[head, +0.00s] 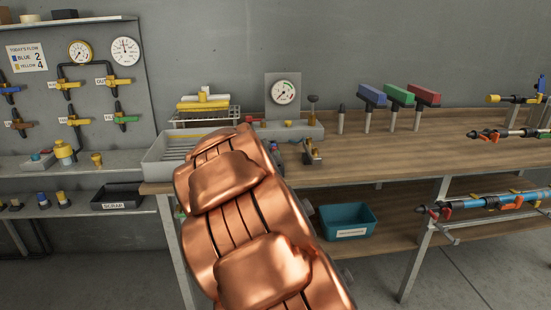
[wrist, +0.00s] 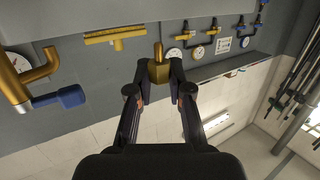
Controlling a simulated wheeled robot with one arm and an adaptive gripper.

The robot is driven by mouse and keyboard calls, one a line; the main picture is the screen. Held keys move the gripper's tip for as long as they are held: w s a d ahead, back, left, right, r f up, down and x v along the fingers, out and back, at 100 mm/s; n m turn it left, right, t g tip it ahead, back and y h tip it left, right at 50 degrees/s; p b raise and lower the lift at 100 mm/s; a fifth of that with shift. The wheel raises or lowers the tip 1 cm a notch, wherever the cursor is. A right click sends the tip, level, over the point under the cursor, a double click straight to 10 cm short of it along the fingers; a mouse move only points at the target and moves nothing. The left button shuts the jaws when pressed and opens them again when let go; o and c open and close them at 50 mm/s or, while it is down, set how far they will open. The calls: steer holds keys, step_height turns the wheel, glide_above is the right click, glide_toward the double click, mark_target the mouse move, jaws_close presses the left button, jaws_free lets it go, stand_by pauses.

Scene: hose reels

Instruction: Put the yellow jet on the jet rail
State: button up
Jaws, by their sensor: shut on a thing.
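My gripper (wrist: 158,75) is shut on a small yellow-brass piece (wrist: 158,70) with a narrow stem, seen in the wrist view. It looks like the yellow jet, though the fingers cover its sides. In the head view my copper arm hides the gripper and the piece. Small black-based pieces with yellow and blue tops (head: 62,199) stand on the lower left shelf. I cannot tell for sure which fixture is the jet rail.
On the bench are a grey tray (head: 160,160), a gauge panel (head: 284,92), a brass fitting (head: 311,152) and red, green and blue blocks on posts (head: 398,94). A teal bin (head: 347,221) sits below. The bench's middle right is clear.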

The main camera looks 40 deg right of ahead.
steer(key=s+d+m+h+b, duration=0.1)
steer(key=s+d+b, duration=0.2)
steer(key=s+d, duration=0.65)
steer(key=s+d+h+b, duration=0.15)
steer(key=s+d, duration=0.35)
steer(key=s, duration=0.9)
steer(key=shift+y, duration=0.45)
steer(key=shift+s+d+f+b+x, duration=0.2)
steer(key=shift+d+f+b+x, duration=0.55)
steer(key=shift+x, duration=1.95)
steer(key=shift+s+d+b+x, duration=0.2)
steer(key=shift+b+x, duration=1.05)
steer(key=shift+x, duration=1.45)
steer(key=shift+s+d+f+b+x, duration=0.15)
steer(key=shift+d+f+b+x, duration=0.6)
steer(key=shift+x, duration=1.95)
steer(key=shift+a+f, duration=0.15)
steer(key=shift+a, duration=0.05)
steer(key=o, duration=0.8)
